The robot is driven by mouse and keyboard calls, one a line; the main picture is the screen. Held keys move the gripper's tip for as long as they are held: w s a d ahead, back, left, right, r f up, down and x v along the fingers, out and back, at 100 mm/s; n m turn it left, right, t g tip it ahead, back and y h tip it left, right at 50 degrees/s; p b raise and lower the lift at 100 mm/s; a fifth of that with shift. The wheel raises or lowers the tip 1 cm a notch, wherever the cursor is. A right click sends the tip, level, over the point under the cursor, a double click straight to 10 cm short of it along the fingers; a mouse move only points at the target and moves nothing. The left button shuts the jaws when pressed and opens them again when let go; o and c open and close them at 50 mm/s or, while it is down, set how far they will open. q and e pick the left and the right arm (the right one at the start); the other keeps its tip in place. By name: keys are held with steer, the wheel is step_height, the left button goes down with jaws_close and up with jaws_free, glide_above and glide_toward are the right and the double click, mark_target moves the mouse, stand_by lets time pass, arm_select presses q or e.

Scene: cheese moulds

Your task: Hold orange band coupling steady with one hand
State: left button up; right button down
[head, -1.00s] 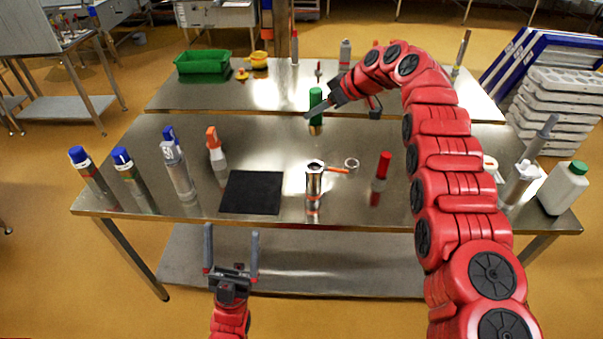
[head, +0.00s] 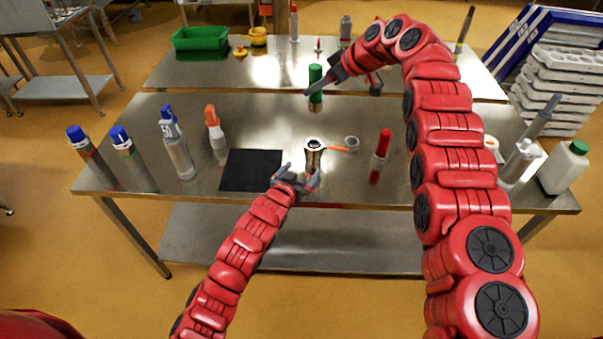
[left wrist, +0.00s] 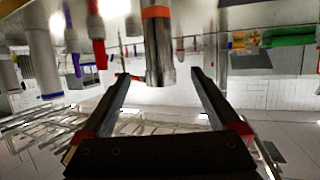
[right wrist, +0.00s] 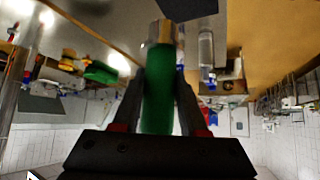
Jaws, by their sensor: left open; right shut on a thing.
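The orange band coupling is a shiny metal cylinder (head: 314,157) standing upright near the table's front edge, right of the black mat. In the left wrist view it (left wrist: 160,52) hangs in the upside-down picture, its orange band (left wrist: 155,12) at the top edge. My left gripper (head: 300,177) is open just in front of the coupling; its fingers (left wrist: 160,76) point at it, and it appears not to be between them.
A black mat (head: 250,170) lies left of the coupling. Several bottles stand at the left, including an orange-topped one (head: 214,128). A white bottle (head: 563,168) stands far right.

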mark_target(310, 162)
arm_select(q)
steer(key=shift+g, duration=0.3)
steer(key=x, duration=1)
steer(key=shift+a+f, duration=0.1)
steer(key=shift+f, duration=0.3)
steer(key=shift+x, duration=0.95)
steer(key=shift+f, duration=0.1)
jaws_close()
